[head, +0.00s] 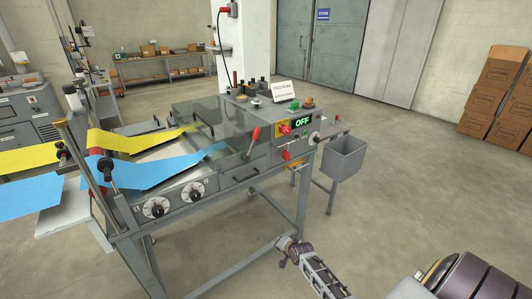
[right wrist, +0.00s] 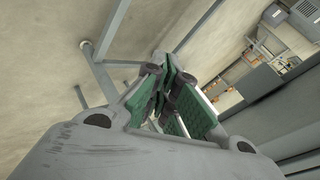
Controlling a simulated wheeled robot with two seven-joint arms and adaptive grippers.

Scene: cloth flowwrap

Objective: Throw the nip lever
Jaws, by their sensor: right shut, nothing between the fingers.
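The flow-wrap machine (head: 225,185) stands in the middle of the head view. A lever with a red grip (head: 255,134) sticks up from its front face, leaning up to the right, beside the clear cover (head: 213,124). My right gripper (head: 289,248) is low in front of the machine, well below and to the right of the lever and apart from it. In the right wrist view its green-padded fingers (right wrist: 170,95) are close together with nothing held. My left gripper is not in view.
A blue web (head: 160,172) and a yellow web (head: 140,140) run into the machine from the left. The panel display (head: 302,121) reads OFF. A grey bin (head: 345,157) hangs at the machine's right end. Floor to the right is clear, up to stacked cartons (head: 495,95).

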